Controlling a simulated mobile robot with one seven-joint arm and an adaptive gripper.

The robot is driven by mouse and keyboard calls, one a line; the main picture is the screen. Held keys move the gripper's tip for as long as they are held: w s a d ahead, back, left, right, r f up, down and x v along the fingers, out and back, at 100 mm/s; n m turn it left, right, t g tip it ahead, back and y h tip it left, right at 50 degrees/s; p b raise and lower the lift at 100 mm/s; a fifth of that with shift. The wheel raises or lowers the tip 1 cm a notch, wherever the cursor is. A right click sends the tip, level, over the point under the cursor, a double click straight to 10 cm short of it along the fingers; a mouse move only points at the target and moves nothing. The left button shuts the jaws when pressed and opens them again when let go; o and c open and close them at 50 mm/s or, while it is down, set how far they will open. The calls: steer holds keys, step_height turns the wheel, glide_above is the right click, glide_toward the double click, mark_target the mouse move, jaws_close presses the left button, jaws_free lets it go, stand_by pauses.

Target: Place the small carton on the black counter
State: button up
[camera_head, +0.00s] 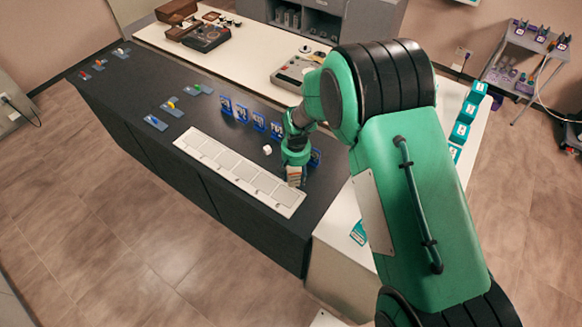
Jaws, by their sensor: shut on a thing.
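The black counter (150,99) runs diagonally from the upper left to the lower middle. My gripper (296,166) reaches down over its right end, beside the white segmented tray. It is shut on a small carton (294,177), pale with an orange-brown part, just below the fingers. The carton shows in front of the right end of the tray. I cannot tell whether its bottom touches the tray or counter. The fingertips are small and partly hidden.
The white tray (216,157) lies along the counter's front. A white cube (267,149) and several blue upright holders (241,112) stand behind it. Small tools on blue pads (171,107) lie left. Teal boxes (461,131) stand on the white counter at right. Bare black surface shows left of the tray.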

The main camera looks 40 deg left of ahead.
steer(key=w+a, duration=0.4)
steer(key=a, duration=0.1)
steer(key=shift+w+f, duration=0.3)
steer(key=shift+w, duration=0.1)
steer(key=shift+f, duration=1.75)
steer(key=shift+f, duration=0.15)
steer(key=o, duration=1.2)
step_height(320, 180, up, 12)
steer(key=shift+r, duration=0.15)
